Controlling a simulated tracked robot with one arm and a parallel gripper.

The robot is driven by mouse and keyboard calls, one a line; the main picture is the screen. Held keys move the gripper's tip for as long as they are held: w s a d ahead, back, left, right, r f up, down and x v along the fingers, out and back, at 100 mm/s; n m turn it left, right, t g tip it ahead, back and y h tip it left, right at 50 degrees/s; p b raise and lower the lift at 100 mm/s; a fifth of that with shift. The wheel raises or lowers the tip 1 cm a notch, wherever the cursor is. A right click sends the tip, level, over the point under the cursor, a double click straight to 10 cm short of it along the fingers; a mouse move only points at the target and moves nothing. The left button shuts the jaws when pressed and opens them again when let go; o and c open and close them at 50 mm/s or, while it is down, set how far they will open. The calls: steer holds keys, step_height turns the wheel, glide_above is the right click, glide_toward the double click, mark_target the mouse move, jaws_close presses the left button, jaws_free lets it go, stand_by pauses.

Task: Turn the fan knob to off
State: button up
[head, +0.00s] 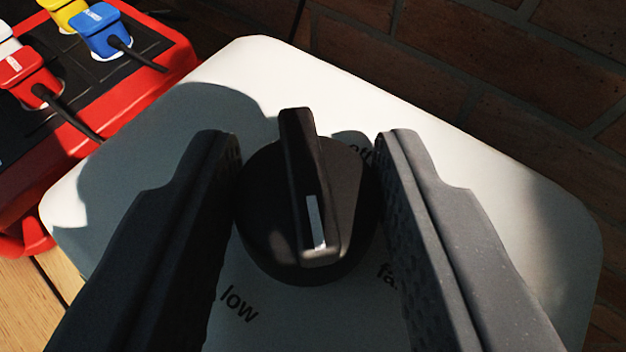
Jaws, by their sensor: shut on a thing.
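The fan knob (307,205) is black and round, with a raised grip bar across its top. A white mark on the bar sits at its lower end in the picture, pointing down between the "low" label (239,304) and a partly hidden label starting "fa" (387,276). The "off" label (361,150) shows partly at the upper right of the knob. My gripper (307,142) has one finger on each side of the knob and is shut on its round body. The fingers hide parts of the panel.
The knob sits on a white panel (480,165) with rounded corners. A red and black power strip (165,84) with coloured plugs and black cords lies at the upper left. A brick wall (540,85) stands behind. Wooden boards (27,310) show at the lower left.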

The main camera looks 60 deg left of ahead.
steer(key=n+g, duration=0.1)
steer(key=n+g+y+b, duration=0.1)
steer(key=n+g, duration=0.1)
steer(key=shift+w+d+f+y, duration=0.2)
steer(key=shift+w+y, duration=0.1)
steer(key=shift+y, duration=0.1)
steer(key=n+g+b, duration=0.1)
steer(key=b, duration=0.1)
steer(key=n+g+b, duration=0.1)
steer(key=g, duration=0.1)
steer(key=n+g+b, duration=0.1)
steer(key=n+b, duration=0.1)
steer(key=shift+w+f+g+y+b, duration=0.1)
steer(key=shift+w+g+y+b, duration=0.2)
steer(key=shift+g, duration=0.1)
steer(key=shift+a+n+g+b, duration=0.1)
steer(key=shift+n+g+b, duration=0.35)
steer(key=shift+n+g, duration=0.45)
steer(key=shift+w+r+n+g+h, duration=0.1)
steer(key=shift+r+n+g+h, duration=0.1)
steer(key=shift+n+g, duration=0.25)
steer(key=shift+w+r+n+g+h, duration=0.1)
steer(key=shift+n+g+h, duration=0.15)
steer(key=shift+g, duration=0.3)
steer(key=shift+n+g+p, duration=0.4)
steer(key=shift+p, duration=0.05)
steer(key=o, duration=1)
